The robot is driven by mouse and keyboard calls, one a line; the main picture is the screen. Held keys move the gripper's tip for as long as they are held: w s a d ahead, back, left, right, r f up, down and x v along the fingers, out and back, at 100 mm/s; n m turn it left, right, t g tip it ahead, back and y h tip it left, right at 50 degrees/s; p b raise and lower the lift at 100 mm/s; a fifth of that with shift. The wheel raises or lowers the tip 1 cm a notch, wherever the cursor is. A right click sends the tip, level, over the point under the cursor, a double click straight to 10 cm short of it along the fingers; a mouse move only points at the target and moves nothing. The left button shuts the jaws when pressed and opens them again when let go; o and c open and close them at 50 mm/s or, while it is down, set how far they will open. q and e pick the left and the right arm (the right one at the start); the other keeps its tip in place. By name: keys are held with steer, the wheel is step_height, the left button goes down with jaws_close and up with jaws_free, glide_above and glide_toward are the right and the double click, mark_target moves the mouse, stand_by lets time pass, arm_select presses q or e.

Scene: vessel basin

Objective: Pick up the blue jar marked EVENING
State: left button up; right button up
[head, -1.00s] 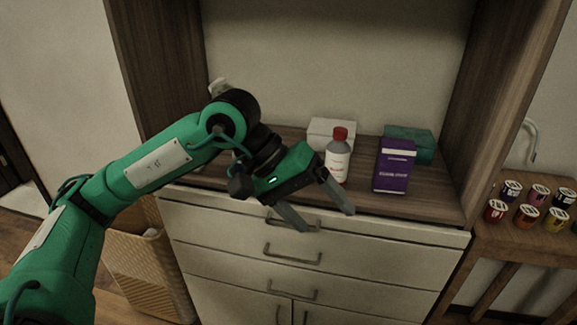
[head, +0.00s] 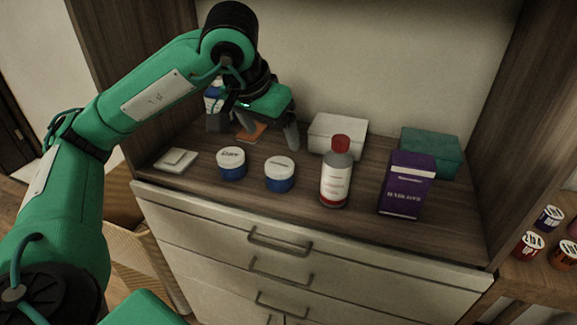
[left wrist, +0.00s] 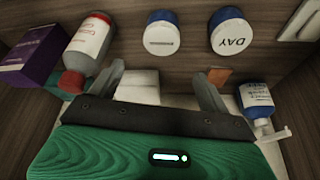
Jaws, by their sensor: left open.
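Two blue jars with white lids stand side by side on the wooden cabinet top. The left one (head: 231,164) reads DAY on its lid, which is clear in the left wrist view (left wrist: 231,32). The right one (head: 279,176), also in the left wrist view (left wrist: 161,36), has a small lid label I cannot read; it may be the EVENING jar. My left gripper (head: 268,136) is open and empty, behind the jars and apart from them. Its fingers (left wrist: 161,84) also show in the left wrist view. My right gripper is not in view.
A red-capped bottle (head: 336,174) and a purple box (head: 406,186) stand to the right. A white box (head: 338,134) and teal box (head: 432,151) are behind. A blue-labelled bottle (left wrist: 257,101) and orange piece (left wrist: 219,75) are near my gripper. White tiles (head: 175,160) lie left.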

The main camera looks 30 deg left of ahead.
mark_target(280, 164)
arm_select(q)
steer(key=x, duration=0.7)
steer(key=shift+s+f, duration=0.1)
steer(key=shift+f, duration=0.2)
steer(key=x, duration=0.4)
steer(key=shift+s+f, duration=0.25)
steer(key=shift+s, duration=0.05)
steer(key=shift+w+f, duration=0.2)
steer(key=shift+f, duration=0.15)
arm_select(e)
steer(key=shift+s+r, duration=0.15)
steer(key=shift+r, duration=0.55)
arm_select(q)
steer(key=c, duration=1.1)
steer(key=shift+r, duration=0.15)
